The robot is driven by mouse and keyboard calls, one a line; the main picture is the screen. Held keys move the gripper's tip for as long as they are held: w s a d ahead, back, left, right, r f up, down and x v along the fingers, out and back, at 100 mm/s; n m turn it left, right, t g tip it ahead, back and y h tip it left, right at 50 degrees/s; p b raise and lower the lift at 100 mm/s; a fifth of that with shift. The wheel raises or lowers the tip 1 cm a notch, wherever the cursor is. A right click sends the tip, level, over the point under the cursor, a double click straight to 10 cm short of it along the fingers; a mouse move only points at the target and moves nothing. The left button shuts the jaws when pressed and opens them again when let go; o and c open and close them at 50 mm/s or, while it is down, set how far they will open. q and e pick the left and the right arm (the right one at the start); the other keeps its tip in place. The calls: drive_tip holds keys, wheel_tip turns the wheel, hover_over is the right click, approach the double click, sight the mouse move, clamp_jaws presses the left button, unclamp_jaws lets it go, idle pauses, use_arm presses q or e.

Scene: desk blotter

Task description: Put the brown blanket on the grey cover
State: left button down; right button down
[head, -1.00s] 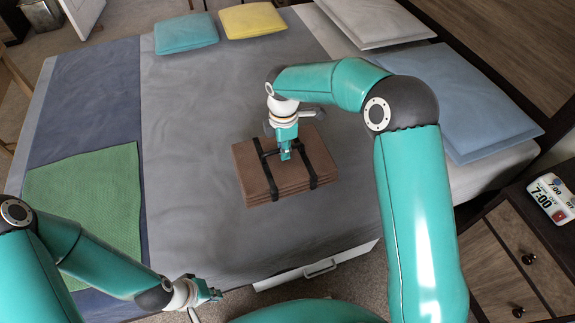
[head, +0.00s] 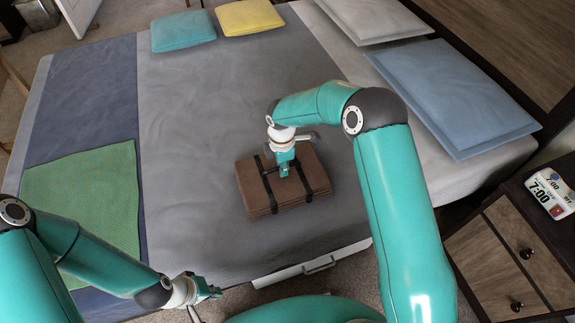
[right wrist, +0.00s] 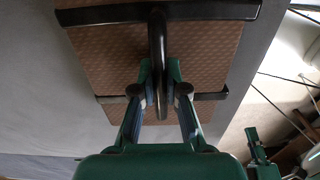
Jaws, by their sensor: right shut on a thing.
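The brown blanket (head: 262,198) is a folded, strapped bundle with two dark straps and a handle. It is over the grey cover (head: 190,180) that spreads across the middle of the bed; I cannot tell whether it touches. My right gripper (head: 284,173) is above the bundle, and in the right wrist view its fingers (right wrist: 160,95) are shut on the dark handle, with the brown fabric (right wrist: 110,60) behind. My left gripper (head: 216,292) is empty, low near the bed's front edge, and looks open.
A green cloth (head: 85,195) lies on a blue cover (head: 85,95) at the left. Teal (head: 183,31) and yellow (head: 250,17) cushions lie at the far edge, pale (head: 372,18) and blue (head: 450,95) pillows at the right.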

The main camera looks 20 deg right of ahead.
drive_tip(key=shift+f, duration=0.1)
drive_tip(key=c, duration=1.2)
unclamp_jaws()
wheel_tip(320, 180, up, 12)
